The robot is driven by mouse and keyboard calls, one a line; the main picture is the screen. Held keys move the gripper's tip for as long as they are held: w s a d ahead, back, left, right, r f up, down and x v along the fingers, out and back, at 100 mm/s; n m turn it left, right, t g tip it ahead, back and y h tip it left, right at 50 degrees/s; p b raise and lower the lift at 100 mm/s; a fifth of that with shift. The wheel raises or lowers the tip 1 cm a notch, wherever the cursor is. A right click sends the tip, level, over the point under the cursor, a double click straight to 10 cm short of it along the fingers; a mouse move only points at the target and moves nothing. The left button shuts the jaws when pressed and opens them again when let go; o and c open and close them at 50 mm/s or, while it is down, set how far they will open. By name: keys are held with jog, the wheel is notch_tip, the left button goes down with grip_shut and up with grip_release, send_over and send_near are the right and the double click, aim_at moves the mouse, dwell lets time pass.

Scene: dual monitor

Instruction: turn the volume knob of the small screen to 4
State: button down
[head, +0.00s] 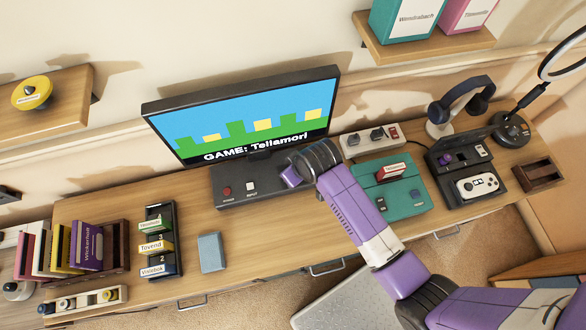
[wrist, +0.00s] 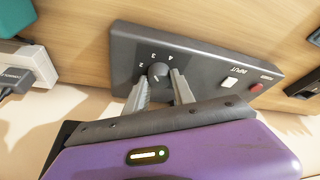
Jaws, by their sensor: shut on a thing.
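A dark control box (head: 245,188) stands on the desk below a lit screen (head: 245,115) reading "GAME: Tellamorf". No second screen is in view to compare sizes. In the wrist view, a round dark knob (wrist: 158,72) sits on the box's face (wrist: 205,66), with the digits 2, 3 and 4 printed around it. A pale mark shows on the knob, but its exact setting is hard to read. My gripper (wrist: 160,80) is shut on the knob, one finger on each side. In the head view, my gripper (head: 300,172) is at the box's right end and hides the knob.
A white input button (wrist: 230,83) and a red button (wrist: 256,88) are on the same box. A teal console (head: 395,195), a white switch box (head: 370,140) and a dark console (head: 465,175) stand to the right. A cartridge rack (head: 176,235) stands to the left.

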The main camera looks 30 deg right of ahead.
jog(key=m+h, duration=0.2)
jog(key=m, duration=0.3)
jog(key=shift+a+m, duration=0.15)
jog(key=shift+m, duration=0.15)
jog(key=m+g+h, duration=0.1)
jog(key=m, duration=0.2)
jog(key=m+h, duration=0.1)
jog(key=m, duration=0.2)
jog(key=shift+w+g, duration=0.1)
jog(key=shift+g, duration=0.3)
jog(key=shift+m, duration=0.3)
jog(key=c, duration=1.1)
grip_release()
jog(key=shift+o, duration=0.2)
jog(key=shift+a, duration=0.1)
jog(key=b+v, duration=0.1)
jog(key=v, duration=0.6)
jog(key=shift+r, duration=0.35)
